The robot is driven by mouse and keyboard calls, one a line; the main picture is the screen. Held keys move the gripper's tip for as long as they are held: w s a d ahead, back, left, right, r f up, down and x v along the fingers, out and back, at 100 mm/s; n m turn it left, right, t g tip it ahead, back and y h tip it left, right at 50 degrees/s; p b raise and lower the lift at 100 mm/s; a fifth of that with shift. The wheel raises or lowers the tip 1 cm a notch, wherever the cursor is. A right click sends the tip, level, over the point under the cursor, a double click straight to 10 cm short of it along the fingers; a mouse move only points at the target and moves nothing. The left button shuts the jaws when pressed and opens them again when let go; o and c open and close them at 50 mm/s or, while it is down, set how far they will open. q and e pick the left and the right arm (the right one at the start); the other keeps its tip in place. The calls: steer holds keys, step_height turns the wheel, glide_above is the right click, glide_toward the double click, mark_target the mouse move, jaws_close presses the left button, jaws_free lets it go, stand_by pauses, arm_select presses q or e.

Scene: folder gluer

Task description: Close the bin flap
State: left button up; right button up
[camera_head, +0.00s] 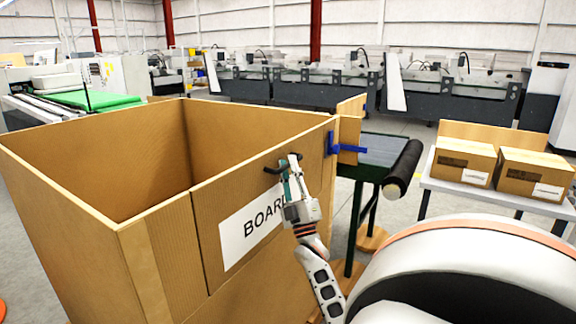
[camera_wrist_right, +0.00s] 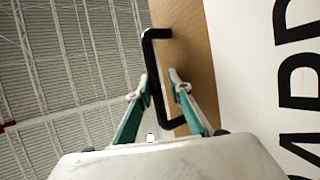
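The large cardboard bin (camera_head: 70,215) stands open-topped at left centre in the head view. Its flap (camera_head: 215,205), with a white BOARD label, stands upright, its top edge about in line with the bin's rim. A black handle (camera_head: 272,169) sits on the flap near its top edge. A blue latch piece (camera_head: 345,148) is at the bin's right corner. My right gripper (camera_head: 290,166) is at the handle. In the right wrist view its fingers (camera_wrist_right: 158,82) stand apart on either side of the handle bar (camera_wrist_right: 154,75), with a small gap visible. My left gripper is not seen.
A dark conveyor (camera_head: 375,150) with a black roller stands just right of the bin. Two cardboard boxes (camera_head: 463,160) sit on a table (camera_head: 440,184) at right. Grey machines (camera_head: 310,88) line the back. Some floor is clear between conveyor and table.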

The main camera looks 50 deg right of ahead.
steer(key=v, duration=0.6)
steer(key=shift+s+f, duration=0.15)
steer(key=shift+f, duration=0.15)
steer(key=shift+a, duration=0.1)
